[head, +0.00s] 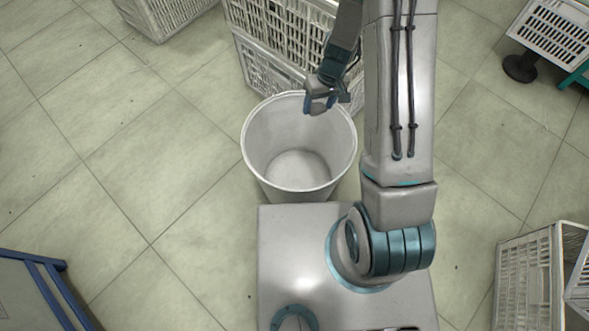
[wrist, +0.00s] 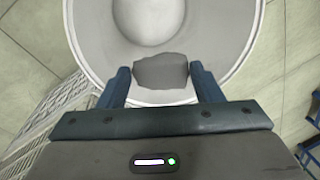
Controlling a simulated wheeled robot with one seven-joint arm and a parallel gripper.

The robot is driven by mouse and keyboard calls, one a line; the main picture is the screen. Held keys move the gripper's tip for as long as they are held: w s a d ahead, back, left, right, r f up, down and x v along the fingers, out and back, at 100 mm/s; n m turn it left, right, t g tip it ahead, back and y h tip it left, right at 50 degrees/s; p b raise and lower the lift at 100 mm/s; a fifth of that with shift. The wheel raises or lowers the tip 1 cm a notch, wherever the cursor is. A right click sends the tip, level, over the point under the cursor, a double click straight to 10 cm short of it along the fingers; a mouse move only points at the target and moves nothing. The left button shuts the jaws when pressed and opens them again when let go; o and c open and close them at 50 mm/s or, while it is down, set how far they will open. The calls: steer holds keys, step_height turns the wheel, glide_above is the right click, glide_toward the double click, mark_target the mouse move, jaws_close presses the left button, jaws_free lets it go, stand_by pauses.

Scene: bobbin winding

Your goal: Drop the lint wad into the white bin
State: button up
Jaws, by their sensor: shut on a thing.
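The white bin (head: 262,150) stands on the floor just in front of my base, open at the top and empty where I can see inside. Its rim and inner wall also show in the wrist view (wrist: 88,40). My gripper (head: 318,104) is over the bin's far right rim in the head view. In the wrist view my gripper (wrist: 163,78) is shut on the lint wad (wrist: 161,72), a grey rough-edged lump between the two blue fingers. The wad overlaps the bin's rim and opening in that view. In the head view the wad is hard to make out.
White plastic crates (head: 268,62) are stacked right behind the bin. Another crate (head: 530,278) stands at the right, and a blue-framed piece (head: 45,290) is at the lower left. The tiled floor (head: 150,150) left of the bin is clear.

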mark_target(310, 115)
steer(key=shift+n, duration=0.7)
steer(key=f+b, duration=0.1)
steer(key=b, duration=0.1)
steer(key=a+f+b, duration=0.1)
steer(key=f+b, duration=0.1)
steer(key=b, duration=0.1)
steer(key=a+f+b, duration=0.1)
steer(key=f+b, duration=0.1)
steer(key=shift+s+a+b, duration=0.1)
steer(key=shift+a+b, duration=0.05)
steer(key=shift+b, duration=0.25)
steer(key=a+f+b, duration=0.1)
steer(key=b, duration=0.2)
steer(key=shift+s+f+n+b, duration=0.1)
steer(key=shift+s+n+b, duration=0.1)
steer(key=shift+n+b, duration=0.1)
step_height(310, 115, down, 6)
steer(key=b, duration=0.4)
steer(key=o, duration=1)
steer(key=shift+o, duration=0.2)
steer(key=shift+r, duration=0.25)
